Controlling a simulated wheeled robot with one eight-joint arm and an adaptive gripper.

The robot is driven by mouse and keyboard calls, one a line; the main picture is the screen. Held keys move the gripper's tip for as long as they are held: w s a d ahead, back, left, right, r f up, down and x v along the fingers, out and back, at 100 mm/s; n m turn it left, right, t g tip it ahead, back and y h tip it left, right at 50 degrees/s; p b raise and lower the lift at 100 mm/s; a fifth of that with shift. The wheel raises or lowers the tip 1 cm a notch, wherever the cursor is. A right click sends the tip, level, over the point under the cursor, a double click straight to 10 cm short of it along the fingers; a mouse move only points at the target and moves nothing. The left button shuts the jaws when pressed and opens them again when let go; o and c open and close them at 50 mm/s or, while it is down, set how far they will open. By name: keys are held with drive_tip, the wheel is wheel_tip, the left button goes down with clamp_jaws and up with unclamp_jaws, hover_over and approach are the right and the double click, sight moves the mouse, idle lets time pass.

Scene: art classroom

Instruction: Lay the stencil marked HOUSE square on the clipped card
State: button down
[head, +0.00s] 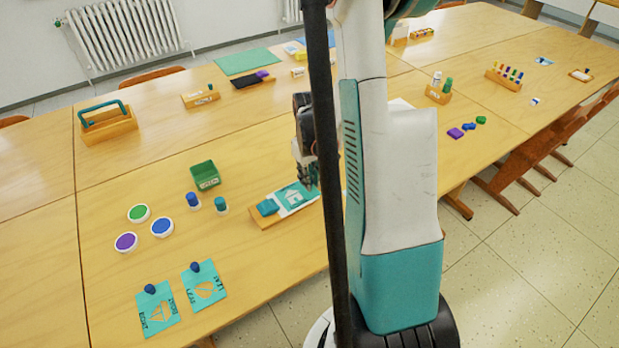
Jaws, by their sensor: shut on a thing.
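The teal stencil with a house cutout (294,196) is over the white card (281,210) on a small wooden board (262,219). A teal clip (267,207) sits at the board's left end. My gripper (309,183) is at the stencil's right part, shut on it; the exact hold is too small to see. Card shows along the stencil's left side. My arm hides the board's right end. I cannot tell whether the stencil touches the card or lies square.
Two teal stencils with dark blue knobs, boat (158,311) and leaf (204,287), lie at front left. A wooden caddy (108,124) is farther back. Bare table lies between.

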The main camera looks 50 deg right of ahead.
idle(0.7)
drive_tip(key=c, duration=1.5)
unclamp_jaws()
drive_tip(key=shift+o, duration=0.7)
drive_tip(key=shift+o, duration=0.7)
drive_tip(key=shift+r, duration=0.1)
drive_tip(key=shift+r+p, duration=2)
drive_tip(key=shift+r, duration=0.9)
